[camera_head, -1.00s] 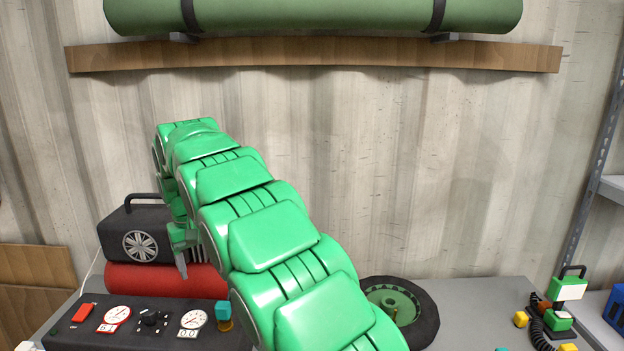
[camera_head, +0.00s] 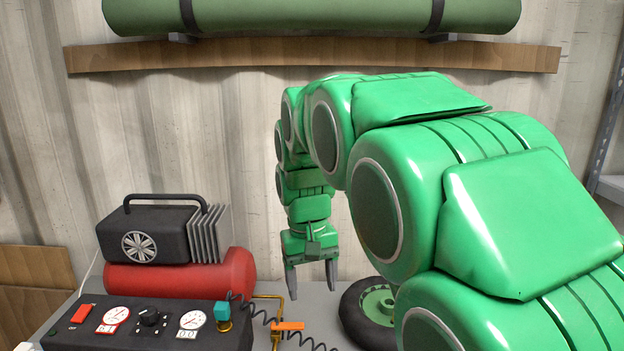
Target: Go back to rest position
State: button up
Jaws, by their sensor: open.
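My green arm reaches in from the lower right and bends down near the middle of the view. My gripper (camera_head: 311,283) hangs with its two grey fingers pointing down, apart and with nothing between them. It is above the back of the grey table (camera_head: 75,298), right of the red tank and left of the wheel. My arm hides the right part of the table.
A black compressor (camera_head: 150,232) with a red tank (camera_head: 180,273) stands at the left. In front is a black gauge panel (camera_head: 150,335). An orange-handled tool (camera_head: 288,326) has a coiled hose. A black-tyred wheel (camera_head: 352,318) lies partly behind my arm. A wooden shelf (camera_head: 310,55) holds a green roll (camera_head: 310,14).

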jog(key=s+d+f+m, duration=0.1)
jog(key=s+d+f, duration=0.1)
jog(key=s+d, duration=0.3)
jog(key=s+d+f+m, duration=0.1)
jog(key=s+d+f, duration=0.2)
jog(key=s, duration=1.1)
jog(key=s+d+f+m+g, duration=0.1)
jog(key=s+d+f, duration=0.1)
jog(key=s+d, duration=0.5)
jog(key=s, duration=0.3)
jog(key=shift+f+y, duration=0.3)
jog(key=shift+f, duration=0.1)
